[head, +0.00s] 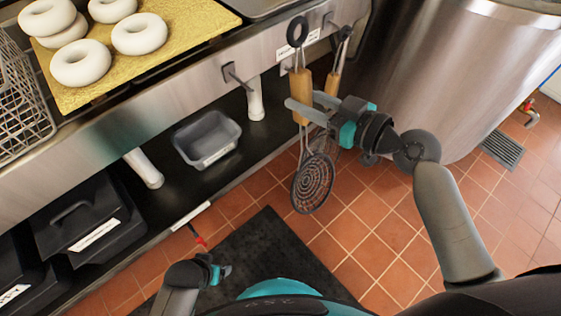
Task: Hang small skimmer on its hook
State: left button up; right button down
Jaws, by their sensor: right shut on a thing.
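The small skimmer (301,83) has a wooden handle, a black ring at its top and a round dark spiral head (312,184) at its lower end. My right gripper (304,106) is shut on its handle and holds it upright, ring up, in front of the steel counter front. Square-backed hooks sit on that front: an empty one (236,73) to the left and another (327,20) near the ring. Whether the ring touches a hook cannot be told. My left gripper (220,272) is low over the floor, its jaw opening unclear.
A second wooden-handled skimmer (338,67) hangs just behind the held one, partly hidden. A large steel kettle (440,75) stands to the right. A grey tub (207,140) sits on the lower shelf. Bagels (140,34) lie on a gold board above.

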jog(key=a+f+m+t+b, duration=0.1)
jog(key=a+f+t+b, duration=0.3)
jog(key=f+b, duration=0.85)
pick_arm(q)
jog(key=w+d+r+t, duration=0.1)
jog(key=w+r, duration=0.3)
jog(key=r, duration=0.6)
jog(key=shift+t+p, duration=0.4)
jog(key=shift+t, duration=0.4)
pick_arm(e)
jog(key=w+a+f+g, duration=0.1)
jog(key=w+a+f, duration=0.2)
jog(key=w+a, duration=0.3)
jog(key=shift+w+a+f, duration=0.25)
jog(key=shift+w+f, duration=0.15)
jog(key=shift+w, duration=0.05)
pick_arm(q)
jog(key=shift+w, duration=0.15)
pick_arm(e)
jog(key=shift+c, duration=2.4)
grip_release()
jog(key=shift+o, duration=0.2)
jog(key=shift+g+h, duration=0.3)
